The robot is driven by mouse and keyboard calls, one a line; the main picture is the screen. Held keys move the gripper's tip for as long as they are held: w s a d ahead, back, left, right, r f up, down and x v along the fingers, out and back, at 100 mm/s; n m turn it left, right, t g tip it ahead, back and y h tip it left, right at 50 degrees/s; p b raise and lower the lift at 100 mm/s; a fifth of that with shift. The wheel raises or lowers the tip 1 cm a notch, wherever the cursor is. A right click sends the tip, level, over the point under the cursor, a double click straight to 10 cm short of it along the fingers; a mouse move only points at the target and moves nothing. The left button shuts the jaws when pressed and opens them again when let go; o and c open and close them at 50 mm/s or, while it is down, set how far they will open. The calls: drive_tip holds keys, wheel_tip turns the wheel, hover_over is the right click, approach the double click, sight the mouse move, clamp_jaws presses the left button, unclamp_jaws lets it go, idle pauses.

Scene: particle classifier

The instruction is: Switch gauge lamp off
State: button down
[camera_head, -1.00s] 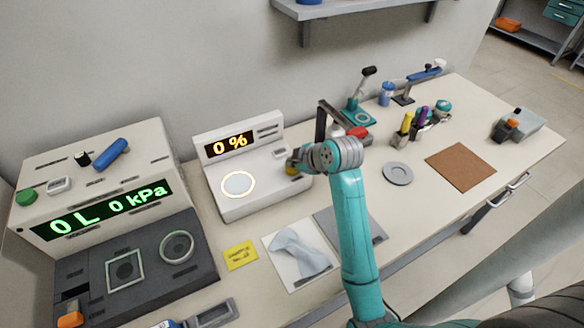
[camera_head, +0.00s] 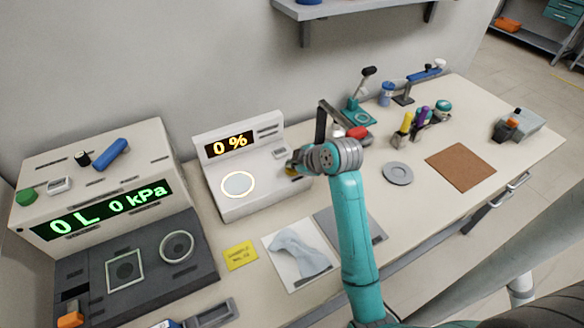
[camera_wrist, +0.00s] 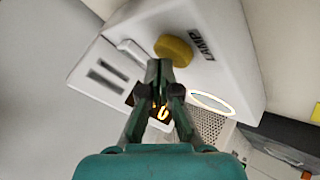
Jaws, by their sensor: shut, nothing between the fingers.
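The white gauge box (camera_head: 245,196) stands on the bench, with an amber "0 %" display (camera_head: 228,144) and a lit ring (camera_head: 238,184) on its top. In the wrist view, the yellow lamp knob (camera_wrist: 174,50) sits beside the printed word LAMP (camera_wrist: 200,44). The lit ring (camera_wrist: 212,103) glows there too. My gripper (camera_wrist: 160,66) is shut and empty, its fingertips close beside the knob; I cannot tell whether they touch it. In the head view, the knob (camera_head: 291,170) is partly hidden by my wrist.
A grey machine (camera_head: 85,190) with a green "0 L 0 kPa" display stands at left. A yellow note (camera_head: 241,256) and a cloth on a white sheet (camera_head: 300,255) lie in front. A tool holder (camera_head: 425,130) and brown mat (camera_head: 461,167) are at right.

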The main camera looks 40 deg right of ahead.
drive_tip(key=shift+f, duration=0.6)
idle(0.5)
drive_tip(key=shift+r, duration=1.3)
drive_tip(key=shift+r, duration=2.5)
